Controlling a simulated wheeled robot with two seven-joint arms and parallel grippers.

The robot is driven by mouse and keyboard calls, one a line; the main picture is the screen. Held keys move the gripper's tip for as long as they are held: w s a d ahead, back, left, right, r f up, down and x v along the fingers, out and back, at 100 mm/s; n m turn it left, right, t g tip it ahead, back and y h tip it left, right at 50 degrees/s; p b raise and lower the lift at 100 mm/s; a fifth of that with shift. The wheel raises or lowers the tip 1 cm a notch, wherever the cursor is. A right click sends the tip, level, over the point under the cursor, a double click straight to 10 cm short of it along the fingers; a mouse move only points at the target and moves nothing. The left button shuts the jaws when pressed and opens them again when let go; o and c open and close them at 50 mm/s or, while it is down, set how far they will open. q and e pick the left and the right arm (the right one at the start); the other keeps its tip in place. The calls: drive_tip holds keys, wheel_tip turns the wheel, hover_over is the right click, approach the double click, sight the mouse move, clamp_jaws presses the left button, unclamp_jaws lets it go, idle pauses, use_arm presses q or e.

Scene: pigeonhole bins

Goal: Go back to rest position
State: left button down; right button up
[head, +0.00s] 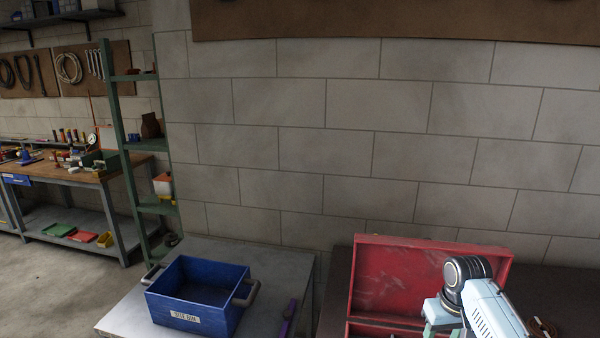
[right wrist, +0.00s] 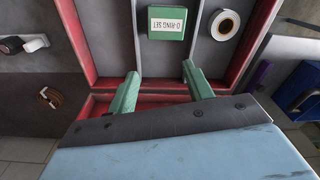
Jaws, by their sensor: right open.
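My right gripper (right wrist: 160,82) shows in the right wrist view with its two green fingers spread apart and nothing between them. It is over the red case (right wrist: 75,40), whose grey compartments are in front of the fingertips. A green box labelled O-RING SET (right wrist: 172,22) lies in the middle compartment, beyond the fingertips. A white roll (right wrist: 225,25) lies in the compartment to its right. In the head view my right arm reaches over the red case (head: 410,275) and hides part of it. My left gripper is not in view.
A blue bin (head: 190,312) with a white label stands on a grey table (head: 120,318) left of the red case. A purple object (head: 289,315) lies beside the bin. A coiled brown item (head: 543,326) lies right of my arm. A block wall (head: 380,130) stands behind.

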drive_tip(key=s+a+f+n, duration=0.1)
drive_tip(key=s+a+f, duration=0.45)
drive_tip(key=s, duration=0.45)
drive_tip(key=s+a+r+t, duration=0.1)
drive_tip(key=s+a+r, duration=0.1)
drive_tip(key=s, duration=1)
drive_tip(key=s+a+r+t, duration=0.1)
drive_tip(key=s+a+t, duration=0.1)
drive_tip(key=s, duration=0.9)
wheel_tip(320, 180, down, 32)
drive_tip(key=s+g+b, duration=0.2)
drive_tip(key=b, duration=0.7)
use_arm(q)
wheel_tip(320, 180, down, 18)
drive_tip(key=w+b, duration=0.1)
drive_tip(key=b, duration=0.8)
use_arm(e)
drive_tip(key=s+d+f, duration=0.1)
drive_tip(key=s+f, duration=0.7)
drive_tip(key=f, duration=0.4)
drive_tip(key=s+d+f, duration=0.1)
drive_tip(key=s+f, duration=0.7)
drive_tip(key=f, duration=0.4)
drive_tip(key=shift+s+d+f+n+g, duration=0.25)
drive_tip(key=shift+f+n+g, duration=0.15)
